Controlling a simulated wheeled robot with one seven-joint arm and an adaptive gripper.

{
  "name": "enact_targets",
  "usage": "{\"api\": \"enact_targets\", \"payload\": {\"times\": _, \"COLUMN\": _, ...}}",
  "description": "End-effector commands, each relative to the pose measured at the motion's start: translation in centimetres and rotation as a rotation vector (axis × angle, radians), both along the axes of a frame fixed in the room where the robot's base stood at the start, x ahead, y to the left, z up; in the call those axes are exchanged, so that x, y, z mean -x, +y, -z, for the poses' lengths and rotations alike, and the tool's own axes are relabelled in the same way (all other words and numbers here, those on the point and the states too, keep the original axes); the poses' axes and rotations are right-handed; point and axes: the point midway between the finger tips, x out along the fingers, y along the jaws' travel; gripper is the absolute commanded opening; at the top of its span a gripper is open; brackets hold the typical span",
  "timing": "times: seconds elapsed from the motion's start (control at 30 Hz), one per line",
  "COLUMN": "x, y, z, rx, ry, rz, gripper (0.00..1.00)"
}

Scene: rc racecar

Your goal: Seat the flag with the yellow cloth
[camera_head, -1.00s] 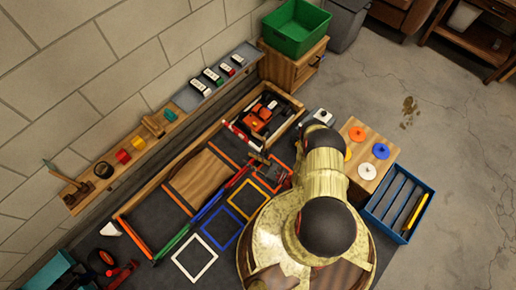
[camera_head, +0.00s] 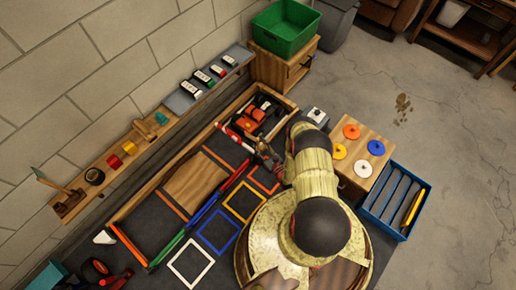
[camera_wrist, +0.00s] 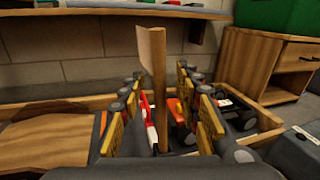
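My gripper (camera_head: 264,150) points toward the wooden-walled bay at the back. In the wrist view its two yellow-padded fingers (camera_wrist: 163,115) stand apart. A thin upright tan piece (camera_wrist: 152,60), wider at the top like a small flag on a pole, stands between them. A gap shows on its right side. I cannot tell whether its cloth is the yellow one, or where its foot rests. A red-orange and black car (camera_head: 257,115) sits in the bay beyond the fingers. A yellow bar (camera_head: 413,208) lies in the blue slotted tray (camera_head: 367,208).
A wooden block with several coloured discs (camera_head: 357,173) stands right of my arm. Coloured square outlines (camera_head: 243,203) mark the dark mat. A wall shelf (camera_head: 130,150) holds small items. A green bin (camera_head: 285,30) stands on a cabinet at the back.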

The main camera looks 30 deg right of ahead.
Motion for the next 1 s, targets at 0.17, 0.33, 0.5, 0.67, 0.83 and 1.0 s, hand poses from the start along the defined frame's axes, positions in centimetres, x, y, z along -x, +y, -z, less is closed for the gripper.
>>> {"api": "enact_targets", "payload": {"times": 0.17, "x": -0.83, "y": 0.15, "z": 0.02, "rx": -0.001, "ry": 0.001, "rz": -0.001, "gripper": 0.33}}
{"api": "enact_targets", "payload": {"times": 0.33, "x": -0.83, "y": 0.11, "z": -0.05, "rx": -0.001, "ry": 0.000, "rz": -0.001, "gripper": 0.33}}
{"api": "enact_targets", "payload": {"times": 0.5, "x": -0.83, "y": 0.12, "z": -0.06, "rx": -0.001, "ry": 0.000, "rz": -0.001, "gripper": 0.23}}
{"api": "enact_targets", "payload": {"times": 0.67, "x": -0.82, "y": 0.11, "z": -0.06, "rx": -0.001, "ry": 0.000, "rz": -0.001, "gripper": 0.14}}
{"api": "enact_targets", "payload": {"times": 0.83, "x": -0.82, "y": 0.11, "z": -0.05, "rx": -0.001, "ry": 0.000, "rz": -0.001, "gripper": 0.05}}
{"api": "enact_targets", "payload": {"times": 1.0, "x": -0.82, "y": 0.11, "z": -0.05, "rx": -0.001, "ry": 0.000, "rz": -0.001, "gripper": 0.00}}
